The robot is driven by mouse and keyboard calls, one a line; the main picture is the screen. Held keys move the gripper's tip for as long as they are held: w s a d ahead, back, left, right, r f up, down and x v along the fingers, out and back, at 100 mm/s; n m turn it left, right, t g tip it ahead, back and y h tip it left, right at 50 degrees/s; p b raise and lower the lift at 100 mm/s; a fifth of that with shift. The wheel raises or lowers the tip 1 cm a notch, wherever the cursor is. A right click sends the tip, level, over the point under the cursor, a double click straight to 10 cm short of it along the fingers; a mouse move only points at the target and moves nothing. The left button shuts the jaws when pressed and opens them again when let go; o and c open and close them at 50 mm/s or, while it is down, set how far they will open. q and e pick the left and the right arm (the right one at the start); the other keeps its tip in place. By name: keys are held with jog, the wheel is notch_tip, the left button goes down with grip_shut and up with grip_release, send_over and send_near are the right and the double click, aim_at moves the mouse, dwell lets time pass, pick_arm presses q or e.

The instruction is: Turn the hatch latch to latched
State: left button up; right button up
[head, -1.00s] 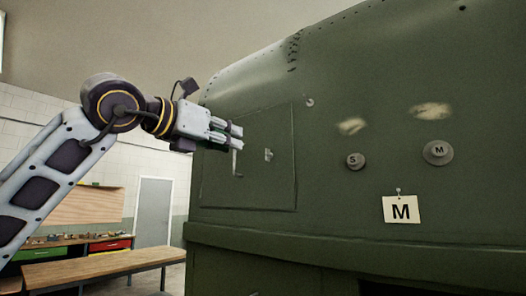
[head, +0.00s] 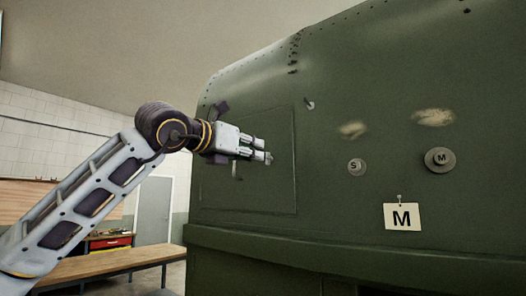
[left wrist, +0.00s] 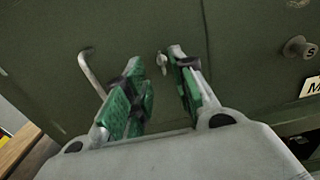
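The hatch (head: 265,195) is a flat green panel set in the fuselage side, and it looks closed. The small metal latch (left wrist: 162,63) shows near the fingertips in the left wrist view; in the head view the fingers largely cover it. A bent metal handle (left wrist: 90,72) is on the hatch left of the latch; its lower end shows below the gripper in the head view (head: 237,172). My left gripper (head: 267,155) is in front of the hatch. Its green-padded fingers are apart with nothing held, the latch appearing between their tips. Contact cannot be told. My right gripper is out of view.
A wooden bench (head: 105,263) stands at lower left.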

aim_at(266, 154)
pick_arm(q)
jog(key=p+x, duration=0.1)
jog(key=x, duration=0.4)
jog(key=shift+w+d, duration=0.2)
jog(key=shift+w, duration=0.05)
jog(key=shift+w+p, duration=0.15)
jog(key=shift+p, duration=0.15)
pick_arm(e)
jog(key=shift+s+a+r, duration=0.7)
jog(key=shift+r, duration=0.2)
pick_arm(q)
jog(key=shift+c, duration=0.3)
jog(key=c, duration=0.5)
grip_shut()
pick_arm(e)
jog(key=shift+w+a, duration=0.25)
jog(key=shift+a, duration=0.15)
